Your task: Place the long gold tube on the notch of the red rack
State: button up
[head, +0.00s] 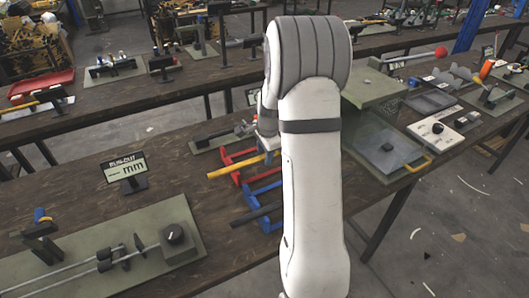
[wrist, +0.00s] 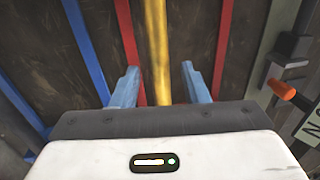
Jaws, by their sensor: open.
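My gripper (wrist: 160,85) is open, with blue fingers on either side of the tube in the picture. Whether the tube lies between them in depth I cannot tell. The notch is not clearly visible. In the head view my arm hides most of the gripper.
A blue rack (head: 262,190) with a dark tube (head: 255,215) sits in front of the red rack. A run-out display (head: 126,168) and a green fixture plate (head: 185,220) stand to the left. An orange-tipped handle (wrist: 281,90) is close on the right in the wrist view.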

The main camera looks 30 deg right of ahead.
notch_tip(320, 180, up, 11)
jog(key=s, duration=0.2)
jog(key=s+a+r+n, duration=0.5)
jog(key=s+a+n, duration=0.2)
jog(key=s+a, duration=0.25)
jog(key=s+a+n, duration=0.3)
jog(key=s+n, duration=0.2)
jog(key=s, duration=0.2)
jog(key=s+a+f+n, duration=0.1)
jog(key=s+a+n, duration=0.2)
jog(key=s+n, duration=0.2)
jog(key=shift+s+a+f+n+t, duration=0.3)
jog(key=shift+s+t, duration=0.1)
jog(key=shift+s, duration=1)
jog(key=shift+d, duration=0.1)
